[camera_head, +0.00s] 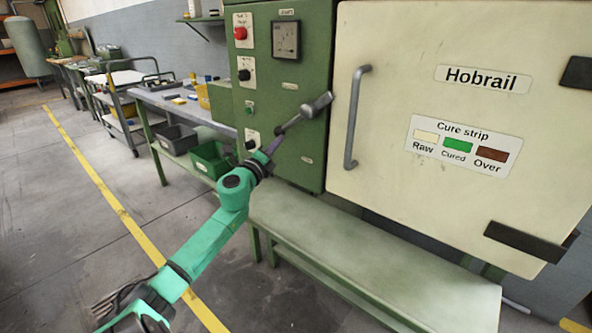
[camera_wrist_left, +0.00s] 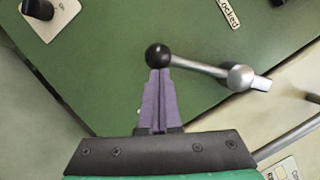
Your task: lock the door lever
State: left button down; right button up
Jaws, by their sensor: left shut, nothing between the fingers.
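The door lever (camera_head: 300,115) is a grey metal arm with a black ball knob, mounted on the green cabinet panel left of the cream door (camera_head: 390,60). In the wrist view the lever arm (camera_wrist_left: 200,68) runs from its hub at right to the black knob (camera_wrist_left: 158,55) at left. My left gripper (camera_head: 272,146) is shut and empty; its purple fingertips (camera_wrist_left: 160,72) are right at the knob, touching or just short of it; I cannot tell which. A label reading "Locked" (camera_wrist_left: 228,12) is on the panel above the hub. My right gripper is not in view.
The door has a grey bar handle (camera_head: 354,118) to the right of the lever. A green bench (camera_head: 370,260) stands below the door. A workbench (camera_head: 180,105) with bins (camera_head: 210,158) is at left. The floor at left is open, with a yellow line (camera_head: 95,175).

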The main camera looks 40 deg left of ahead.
pick_arm(q)
jog(key=a+m+b, duration=0.1)
jog(key=b, duration=0.1)
jog(key=a+r+m+b, duration=0.1)
jog(key=m, duration=0.1)
jog(key=shift+a+r+t+b, duration=0.15)
jog(key=shift+t+b, duration=0.2)
jog(key=shift+t, duration=0.05)
jog(key=shift+a+r+m+t+h+b, duration=0.15)
jog(key=shift+a+r+m+h+b, duration=0.35)
jog(key=shift+r+m, duration=0.4)
jog(key=shift+a+r+m+t+h+b, duration=0.25)
jog(key=shift+r+m+b, duration=0.3)
jog(key=shift+r+m, duration=0.3)
jog(key=shift+a+r+m+t+h+b, duration=0.1)
jog(key=shift+a+r+m+h+b, duration=0.4)
jog(key=shift+r+m, duration=0.4)
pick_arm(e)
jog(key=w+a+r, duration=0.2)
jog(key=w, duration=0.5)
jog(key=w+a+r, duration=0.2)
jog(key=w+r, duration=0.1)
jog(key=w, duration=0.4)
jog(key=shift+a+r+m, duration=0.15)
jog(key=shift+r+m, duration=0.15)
